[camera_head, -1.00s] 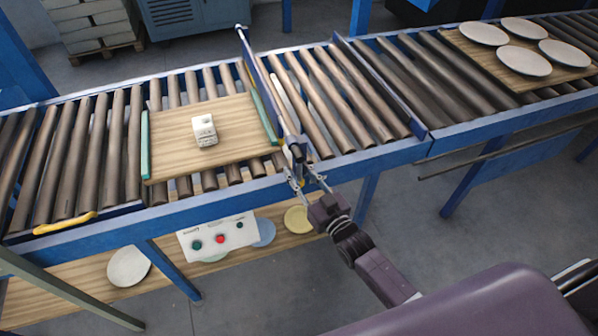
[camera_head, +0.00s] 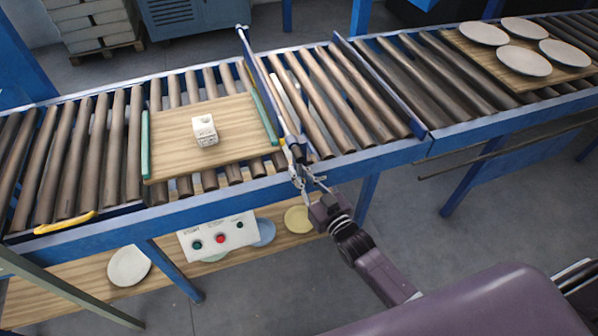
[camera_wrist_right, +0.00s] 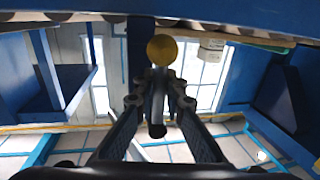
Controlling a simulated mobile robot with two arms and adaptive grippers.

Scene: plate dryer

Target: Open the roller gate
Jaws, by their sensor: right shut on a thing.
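The roller gate (camera_head: 262,80) is a thin blue bar lying across the conveyor rollers, just right of a wooden board. Its dark handle (camera_head: 292,153) is at the near end, by the blue front rail. My right gripper (camera_head: 308,181) is at this handle, in front of the rail. In the right wrist view my fingers (camera_wrist_right: 159,103) are shut around a dark, rod-like part of the handle (camera_wrist_right: 157,128). The fingers hide part of the handle. My left gripper is not in view.
The wooden board (camera_head: 175,160) carries a small white block (camera_head: 204,130). Another board (camera_head: 535,78) with several plates lies at the far right. A control box (camera_head: 217,236) hangs below the front rail. Plates lie on a lower shelf (camera_head: 75,290). Floor is clear in front.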

